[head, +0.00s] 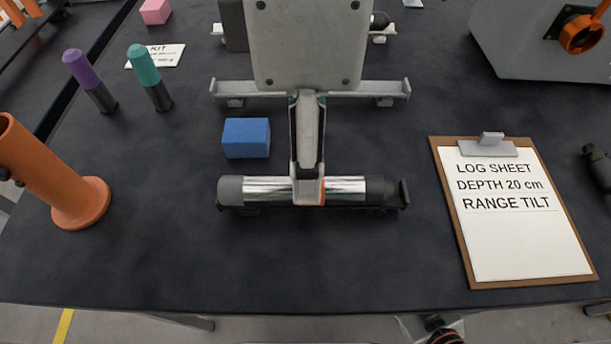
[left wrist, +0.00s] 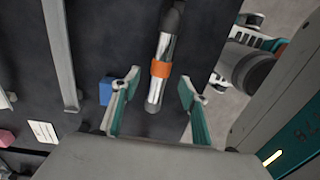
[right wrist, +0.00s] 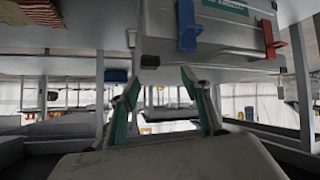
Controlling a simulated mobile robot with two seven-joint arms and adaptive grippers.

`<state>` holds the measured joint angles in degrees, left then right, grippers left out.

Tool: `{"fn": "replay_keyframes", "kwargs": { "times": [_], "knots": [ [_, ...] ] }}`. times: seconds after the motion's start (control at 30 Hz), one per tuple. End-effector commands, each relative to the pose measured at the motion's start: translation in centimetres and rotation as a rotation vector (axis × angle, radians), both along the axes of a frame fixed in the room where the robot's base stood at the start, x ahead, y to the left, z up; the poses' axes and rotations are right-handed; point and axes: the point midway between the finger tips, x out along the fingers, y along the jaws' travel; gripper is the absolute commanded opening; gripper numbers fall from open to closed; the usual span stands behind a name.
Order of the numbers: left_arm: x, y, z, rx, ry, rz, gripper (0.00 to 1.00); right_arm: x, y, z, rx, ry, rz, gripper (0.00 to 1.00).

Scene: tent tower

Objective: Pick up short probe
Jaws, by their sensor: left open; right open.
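A silver cylinder with dark ends and an orange band, taken as the short probe (head: 266,188), lies across a dark holder (head: 404,195) near the table's front. It also shows in the left wrist view (left wrist: 164,48). My left gripper (head: 307,150) is over the middle of the probe and hides part of it. In the left wrist view its open fingers (left wrist: 159,78) are on either side of the probe's line, with visible gaps to it. My right gripper (right wrist: 160,78) is open and empty, away from the table top.
A blue block (head: 246,138) lies just left of the left gripper. A grey rail (head: 238,88) is behind. An orange tube stand (head: 80,202), purple and teal pens (head: 144,65) are at left, a clipboard (head: 520,240) at right. The table front is clear.

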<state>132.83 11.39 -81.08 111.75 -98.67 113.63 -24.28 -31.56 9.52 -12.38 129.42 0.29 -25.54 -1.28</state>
Motion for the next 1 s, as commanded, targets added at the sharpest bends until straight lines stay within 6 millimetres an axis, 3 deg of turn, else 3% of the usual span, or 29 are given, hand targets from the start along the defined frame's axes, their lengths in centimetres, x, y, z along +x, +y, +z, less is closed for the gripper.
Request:
{"fn": "replay_keyframes", "kwargs": {
  "times": [0.33,0.6,0.63,0.8,1.0],
  "knots": [
    [-0.5,0.1,-4.6,0.001,0.009,-0.002,0.44,0.1,0.9,-0.3,0.026,-0.002,0.004,0.47],
    [-0.5,0.1,-4.9,0.0,-0.001,0.0,0.44,0.6,1.2,0.6,0.039,-0.02,0.004,0.47],
    [-0.5,0.1,-4.9,0.0,-0.001,0.0,0.41,0.6,1.2,0.6,0.039,-0.02,0.004,0.47],
    [-0.5,0.1,-4.9,0.0,-0.001,0.0,0.0,0.6,1.2,0.6,0.039,-0.02,0.004,0.47],
    [-0.5,0.1,-4.9,0.0,0.0,0.0,0.0,0.5,1.2,0.4,0.038,-0.018,0.004,0.47]
  ]
}}
